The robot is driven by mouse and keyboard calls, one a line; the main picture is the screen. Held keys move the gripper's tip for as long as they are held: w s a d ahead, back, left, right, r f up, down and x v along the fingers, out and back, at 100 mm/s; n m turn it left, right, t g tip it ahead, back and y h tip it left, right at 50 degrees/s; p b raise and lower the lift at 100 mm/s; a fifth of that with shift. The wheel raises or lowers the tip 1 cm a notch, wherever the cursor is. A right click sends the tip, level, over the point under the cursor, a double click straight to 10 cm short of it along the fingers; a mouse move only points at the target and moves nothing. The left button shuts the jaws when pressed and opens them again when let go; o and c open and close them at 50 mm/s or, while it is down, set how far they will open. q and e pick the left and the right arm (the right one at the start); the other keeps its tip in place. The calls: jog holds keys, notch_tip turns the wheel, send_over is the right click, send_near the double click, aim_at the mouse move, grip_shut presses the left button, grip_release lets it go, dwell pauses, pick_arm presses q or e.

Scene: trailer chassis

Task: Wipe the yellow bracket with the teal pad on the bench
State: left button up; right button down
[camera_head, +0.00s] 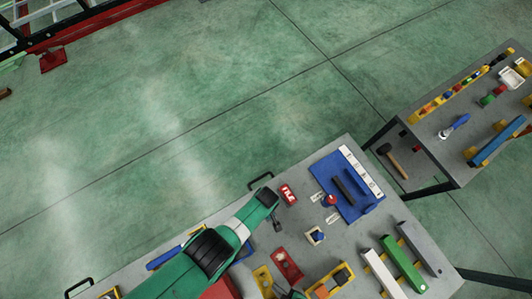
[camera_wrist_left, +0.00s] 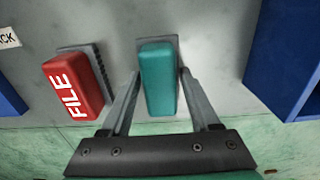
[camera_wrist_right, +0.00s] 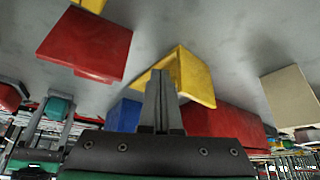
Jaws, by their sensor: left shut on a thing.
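The teal pad (camera_wrist_left: 158,82) is between the two fingers of my left gripper (camera_wrist_left: 157,90), which is shut on it. A grey backing plate shows just behind the pad. In the head view my left arm hides most of the area, and dark finger parts (camera_head: 278,225) show beside the red FILE block. The yellow bracket (camera_wrist_right: 192,78) is right behind my right gripper's fingertips (camera_wrist_right: 161,75) in the right wrist view; I cannot tell whether they touch. Those fingers are together, with nothing between them. The bracket (camera_head: 263,281) also shows low in the head view.
The red FILE block (camera_wrist_left: 74,86) stands beside the pad, and a blue bin (camera_wrist_left: 285,60) is at the right. A red tray (camera_head: 287,265) is near the bracket. A blue mat (camera_head: 345,185) and coloured bars (camera_head: 403,262) lie to the right.

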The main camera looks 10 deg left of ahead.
jog(key=shift+r, duration=0.1)
